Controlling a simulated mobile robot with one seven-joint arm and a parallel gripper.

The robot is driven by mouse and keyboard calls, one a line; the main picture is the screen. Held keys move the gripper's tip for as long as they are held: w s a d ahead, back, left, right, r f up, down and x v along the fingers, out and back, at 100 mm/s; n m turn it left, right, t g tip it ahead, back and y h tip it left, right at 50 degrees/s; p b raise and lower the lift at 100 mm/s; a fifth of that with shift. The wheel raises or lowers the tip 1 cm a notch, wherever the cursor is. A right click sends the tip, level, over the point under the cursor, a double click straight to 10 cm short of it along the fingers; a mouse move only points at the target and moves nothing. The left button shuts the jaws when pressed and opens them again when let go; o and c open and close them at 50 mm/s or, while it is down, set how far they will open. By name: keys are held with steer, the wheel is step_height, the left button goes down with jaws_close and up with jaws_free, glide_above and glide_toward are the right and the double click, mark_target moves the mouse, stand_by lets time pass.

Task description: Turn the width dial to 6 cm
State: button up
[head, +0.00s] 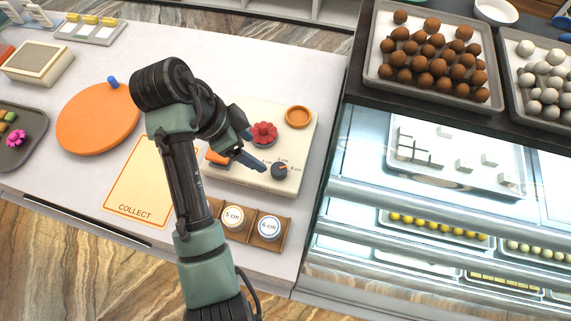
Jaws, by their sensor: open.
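The width dial (279,171) is a small dark grey knob with a small orange mark, on the right part of a cream panel (308,140). Small "cm" labels stand around its upper side; the numbers and the exact pointer setting are too small to read surely. My gripper (254,155) is over the panel, just left of the dial. Its blue-grey fingers are apart and nothing shows between them. One fingertip ends close to the dial's left side; I cannot tell whether it touches.
A red lobed knob (263,133) and an orange ring (298,117) sit behind the dial. A wooden holder with two "5 cm" discs (269,228) stands in front of the panel. An orange round board (97,118) and a COLLECT mat (137,190) lie left. A glass display case (375,190) is right.

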mark_target(278, 169)
steer(key=p+x, duration=0.2)
steer(key=x, duration=1.1)
